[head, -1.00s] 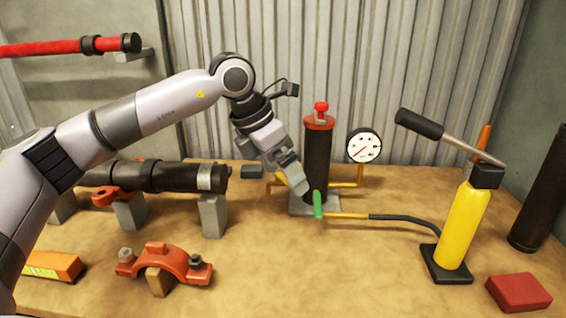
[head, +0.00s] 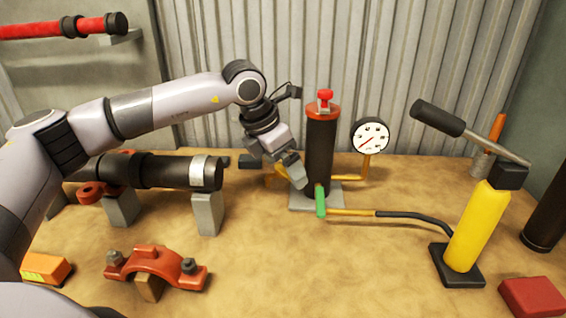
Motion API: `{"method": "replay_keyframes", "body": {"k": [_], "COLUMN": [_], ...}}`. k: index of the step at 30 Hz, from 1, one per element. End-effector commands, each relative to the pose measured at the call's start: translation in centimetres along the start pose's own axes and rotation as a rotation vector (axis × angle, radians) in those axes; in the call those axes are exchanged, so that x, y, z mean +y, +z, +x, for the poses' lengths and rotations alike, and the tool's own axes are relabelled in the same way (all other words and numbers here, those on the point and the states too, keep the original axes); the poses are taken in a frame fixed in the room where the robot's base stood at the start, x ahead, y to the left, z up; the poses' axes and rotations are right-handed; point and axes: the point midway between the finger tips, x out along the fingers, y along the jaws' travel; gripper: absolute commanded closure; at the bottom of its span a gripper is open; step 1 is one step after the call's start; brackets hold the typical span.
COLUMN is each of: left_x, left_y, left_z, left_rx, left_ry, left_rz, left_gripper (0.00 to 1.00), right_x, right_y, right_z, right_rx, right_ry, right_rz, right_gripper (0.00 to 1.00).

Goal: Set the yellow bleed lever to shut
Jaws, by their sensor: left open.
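The short black riser (head: 319,150) with an orange-red top and a red cap stands upright on a grey base plate (head: 335,195). A yellow part (head: 279,172), which may be the bleed lever, shows at the riser's lower left. It is mostly hidden behind my left gripper, so its setting cannot be read. A green lever (head: 320,201) hangs at the riser's lower front. My left gripper (head: 296,179) is open and points down to the right, close to the riser's lower left side. Whether it touches the yellow part cannot be told. My right gripper is out of view.
A gauge (head: 370,136) stands right of the riser on a yellow pipe. A black hose (head: 412,216) runs to the yellow hand pump (head: 471,230). A black pipe (head: 165,171) lies on grey blocks at left. An orange clamp (head: 158,264) sits front left. The front middle is clear.

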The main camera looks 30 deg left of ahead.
Motion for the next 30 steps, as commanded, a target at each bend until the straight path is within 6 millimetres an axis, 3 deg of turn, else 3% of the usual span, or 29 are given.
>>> {"method": "replay_keyframes", "body": {"k": [8,12,14,23,30], "left_x": [-0.01,-0.01,-0.01,0.07,0.31], "left_y": [-0.01,-0.01,0.0,-0.13,-0.58], "left_z": [0.19,0.17,0.16,0.08,-0.1], "left_rx": [0.0,0.0,0.0,-0.001,0.0], "left_ry": [0.0,0.0,0.0,-0.017,-0.074], "left_rz": [0.0,0.001,0.001,0.041,0.172], "left_gripper": [0.03,0.49,0.67,0.67,0.67], "right_x": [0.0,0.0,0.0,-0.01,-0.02], "right_y": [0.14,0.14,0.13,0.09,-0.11], "right_z": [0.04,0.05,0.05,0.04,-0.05], "right_rx": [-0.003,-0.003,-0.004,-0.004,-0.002], "right_ry": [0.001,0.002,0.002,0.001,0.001], "right_rz": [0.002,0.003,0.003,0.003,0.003], "right_gripper": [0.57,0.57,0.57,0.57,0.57]}}
